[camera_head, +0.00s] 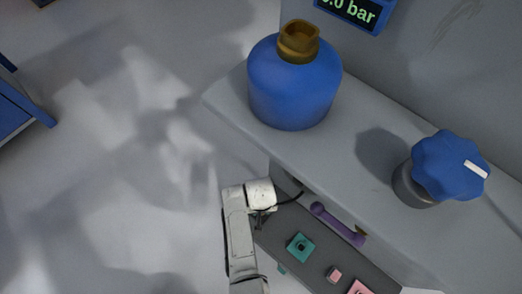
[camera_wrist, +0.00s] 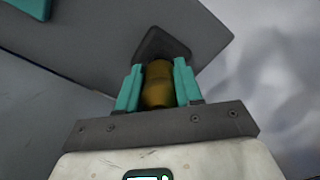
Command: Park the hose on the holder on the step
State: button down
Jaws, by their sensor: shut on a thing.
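My gripper (camera_wrist: 158,72) has two teal fingers shut on a brass-coloured cylindrical piece, which looks like the hose end (camera_wrist: 158,88). A dark, rounded square piece (camera_wrist: 163,42), perhaps the holder, shows just beyond the fingertips near the corner of the grey step (camera_wrist: 85,45). I cannot tell whether the brass piece touches it. In the head view my gripper (camera_head: 260,222) is mostly hidden by my white wrist, at the left end of the step (camera_head: 310,262). A thin dark line (camera_head: 290,202), possibly the hose, curves beside the wrist.
A blue bottle (camera_head: 293,85) with a brass neck and a blue knob (camera_head: 450,165) stand on the upper ledge (camera_head: 340,145). The step carries a teal block (camera_head: 300,247), a purple handle (camera_head: 335,222) and pink blocks (camera_head: 334,274). Floor at left is open.

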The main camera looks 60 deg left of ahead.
jog(key=shift+d+f+b, duration=0.1)
jog(key=shift+f+b, duration=0.65)
jog(key=shift+b, duration=0.05)
dwell(0.5)
